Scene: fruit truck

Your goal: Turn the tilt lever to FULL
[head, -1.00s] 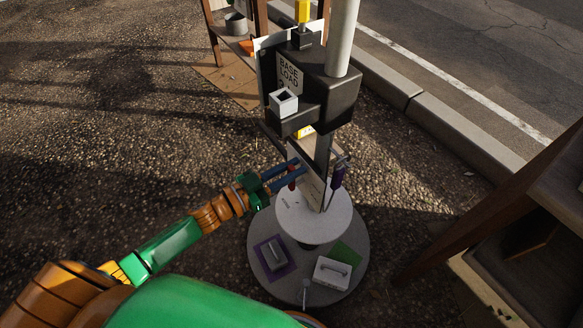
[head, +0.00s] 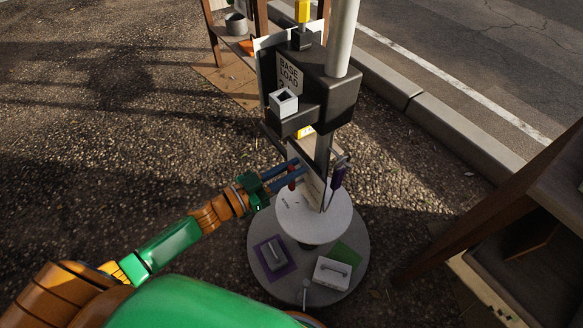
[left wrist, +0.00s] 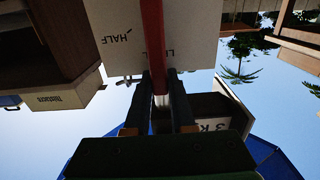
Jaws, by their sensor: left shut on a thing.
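The red tilt lever (head: 291,180) stands in front of a pale upright plate (head: 311,182) on the post. My left gripper (head: 289,174) reaches in from the left and is shut on the lever. In the left wrist view the red lever (left wrist: 154,55) runs up from between the two dark fingers (left wrist: 161,100) across the white plate (left wrist: 190,30). No FULL mark can be read. My right gripper is out of view.
A black BASE LOAD box (head: 340,98) sits above on the post. A purple-handled part (head: 338,178) is right of the plate. Below, a round base (head: 258,235) carries a grey handled block on purple and a white one (head: 332,273) by green. Wooden furniture (head: 500,210) stands right.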

